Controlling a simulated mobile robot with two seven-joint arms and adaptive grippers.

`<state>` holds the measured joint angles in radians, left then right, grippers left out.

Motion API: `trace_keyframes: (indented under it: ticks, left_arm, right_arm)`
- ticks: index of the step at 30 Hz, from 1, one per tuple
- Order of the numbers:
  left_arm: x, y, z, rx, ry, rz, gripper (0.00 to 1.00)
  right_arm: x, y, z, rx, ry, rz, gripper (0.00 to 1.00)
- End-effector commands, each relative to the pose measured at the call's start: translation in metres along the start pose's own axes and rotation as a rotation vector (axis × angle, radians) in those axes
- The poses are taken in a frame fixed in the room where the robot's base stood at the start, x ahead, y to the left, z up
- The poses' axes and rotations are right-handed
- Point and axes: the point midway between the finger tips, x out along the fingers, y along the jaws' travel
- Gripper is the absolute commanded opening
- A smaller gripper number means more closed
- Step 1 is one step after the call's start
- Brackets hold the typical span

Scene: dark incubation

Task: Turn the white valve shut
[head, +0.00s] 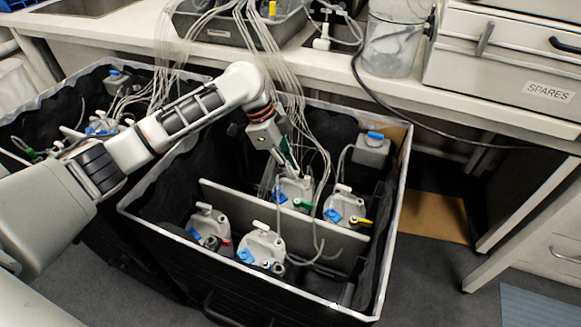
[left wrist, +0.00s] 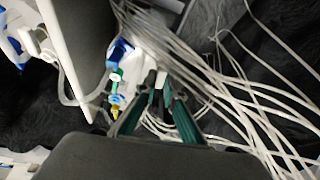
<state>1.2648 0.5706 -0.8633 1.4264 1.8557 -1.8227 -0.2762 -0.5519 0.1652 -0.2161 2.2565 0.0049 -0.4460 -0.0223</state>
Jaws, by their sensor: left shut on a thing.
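In the head view a black-lined crate (head: 340,306) holds several white flasks, each with a blue clip. My left gripper (head: 290,170) reaches down to the top of the back-left flask (head: 294,192), which has a green fitting (head: 304,205). In the left wrist view my gripper's green-sided fingers (left wrist: 160,98) are closed in around a small white piece (left wrist: 161,79). It appears to be the white valve handle on that flask's top, mostly hidden by the fingers and tubes. White handles also top the front-left flask (head: 209,226), front-middle flask (head: 263,247) and right flask (head: 344,207).
A bundle of thin white tubes (head: 270,50) hangs from the bench into the crate, close beside my gripper. A pale divider (head: 318,236) separates the front and back flasks. A grey-white box (head: 371,151) sits at the back right. Another lined crate (head: 60,108) stands left.

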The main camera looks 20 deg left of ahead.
Motion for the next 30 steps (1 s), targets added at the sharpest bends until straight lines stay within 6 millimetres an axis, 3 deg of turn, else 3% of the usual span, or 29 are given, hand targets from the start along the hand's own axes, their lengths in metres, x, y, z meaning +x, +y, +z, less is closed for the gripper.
trace_keyframes:
  ticks: [5,12,22,23,30]
  left_arm:
    - [-0.005,-0.001,-0.003,0.080,-0.001,0.029,0.00]
    - [-0.001,0.000,-0.001,0.194,-0.001,0.080,0.00]
    - [0.002,0.001,0.001,0.205,-0.001,0.088,0.00]
    - [0.002,0.001,0.001,0.205,-0.001,0.088,0.17]
    - [0.001,0.000,0.000,0.204,-0.001,0.087,0.17]
  right_arm:
    - [-0.002,0.006,-0.016,-0.007,0.024,0.010,0.40]
    - [-0.002,0.005,0.000,-0.006,-0.003,0.011,0.40]
    - [-0.005,0.002,0.008,-0.001,-0.021,0.008,0.40]
    - [-0.005,0.002,0.008,-0.001,-0.020,0.008,0.40]
    - [-0.004,0.004,0.004,-0.002,-0.014,0.011,0.40]
